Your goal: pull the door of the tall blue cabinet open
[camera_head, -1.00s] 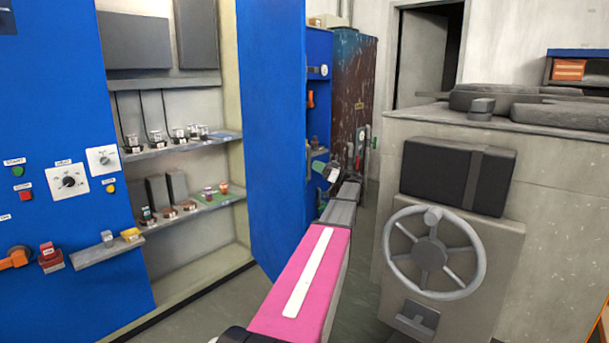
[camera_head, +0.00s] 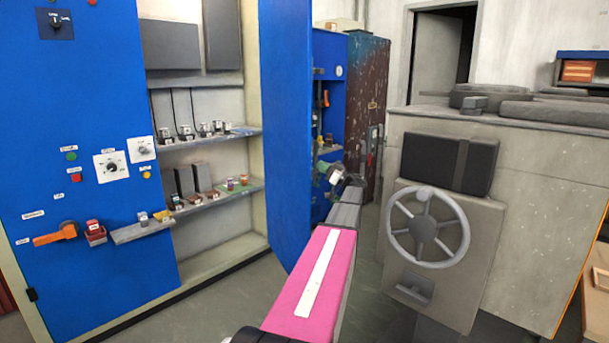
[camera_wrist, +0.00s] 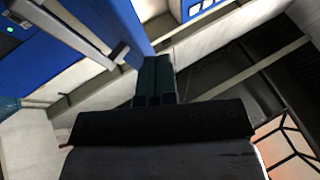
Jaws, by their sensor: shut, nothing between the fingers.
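The tall blue cabinet (camera_head: 90,230) stands at the left of the head view. Its blue door (camera_head: 286,120) is swung well out from the opening, so the shelves inside show. My gripper (camera_head: 331,172) is small at the end of my arm, to the right of the door's free edge and apart from the opening. In the wrist view, its dark fingers (camera_wrist: 153,80) are together with nothing between them. A blue panel with a grey bar lies at the upper left there; I cannot tell whether it is the door.
Shelves (camera_head: 215,195) hold several small devices. A grey machine with a handwheel (camera_head: 425,228) stands close on the right. Another blue cabinet (camera_head: 328,75) and a brown, worn cabinet (camera_head: 367,90) stand behind. Grey floor (camera_head: 230,300) is clear before the opening.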

